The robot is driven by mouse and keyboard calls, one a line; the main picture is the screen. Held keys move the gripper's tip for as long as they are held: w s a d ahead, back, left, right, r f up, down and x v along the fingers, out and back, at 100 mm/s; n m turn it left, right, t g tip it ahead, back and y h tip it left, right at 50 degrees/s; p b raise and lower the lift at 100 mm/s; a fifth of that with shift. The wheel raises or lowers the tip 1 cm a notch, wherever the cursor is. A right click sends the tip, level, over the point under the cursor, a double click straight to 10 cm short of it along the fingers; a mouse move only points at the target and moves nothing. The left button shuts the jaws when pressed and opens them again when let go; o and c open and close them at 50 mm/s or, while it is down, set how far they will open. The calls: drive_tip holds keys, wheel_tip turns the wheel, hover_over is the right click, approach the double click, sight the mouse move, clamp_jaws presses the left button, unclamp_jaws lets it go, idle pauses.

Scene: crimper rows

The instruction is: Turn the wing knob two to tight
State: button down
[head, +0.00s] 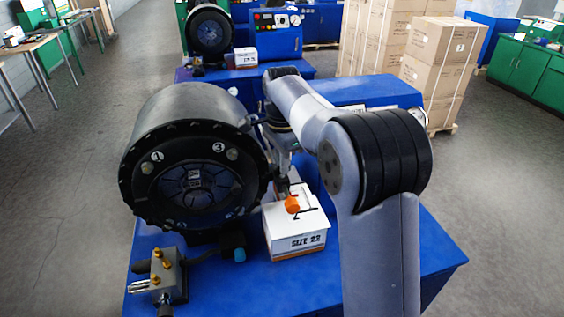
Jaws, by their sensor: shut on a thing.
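A big black round crimper head (200,110) stands on a blue bench at the left, its face toward me. The face carries the numbers 1 and 3 and several small round bolts or knobs. I cannot pick out a wing knob two. My gripper (284,186) points down just right of the crimper face, over a white box marked SIZE 22 (295,237). An orange piece (292,204) with thin dark bars beside it shows directly at the fingertips. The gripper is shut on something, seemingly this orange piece. My arm hides part of the bench.
A metal block with brass fittings (165,270) stands at the bench's front left. A dark part with a blue end (235,247) lies beside the box. The blue bench (225,290) is bare at the front. A second crimper (209,32) and stacked cartons (437,65) stand behind.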

drive_tip(key=shift+m, duration=1.5)
drive_tip(key=c, duration=1.5)
unclamp_jaws()
wheel_tip(320, 180, up, 11)
drive_tip(key=shift+f, duration=0.1)
drive_tip(key=shift+f, duration=0.1)
wheel_tip(320, 180, down, 11)
drive_tip(key=shift+r, duration=0.2)
